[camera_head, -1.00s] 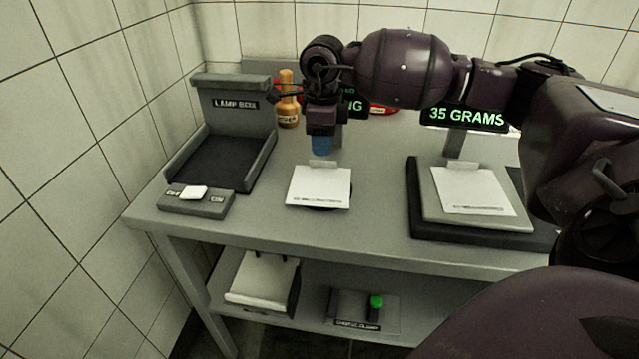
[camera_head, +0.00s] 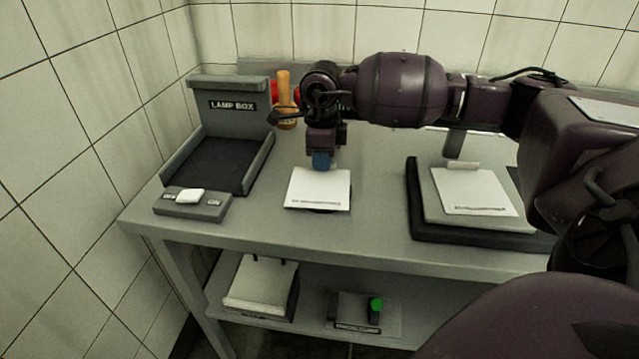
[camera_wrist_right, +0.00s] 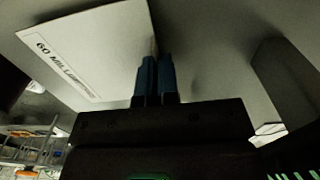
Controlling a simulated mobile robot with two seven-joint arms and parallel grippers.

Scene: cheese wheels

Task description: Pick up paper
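In the right wrist view the fingertips (camera_wrist_right: 156,75) are almost together at the paper's edge, apparently pinching the tab. The paper appears still low over its base. My left gripper is not in view.
The lamp box (camera_head: 230,150) stands at the left with a white switch (camera_head: 190,196) in front. A second paper (camera_head: 474,190) lies on a scale (camera_head: 430,215) at the right. A bottle (camera_head: 286,108) stands behind my right gripper.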

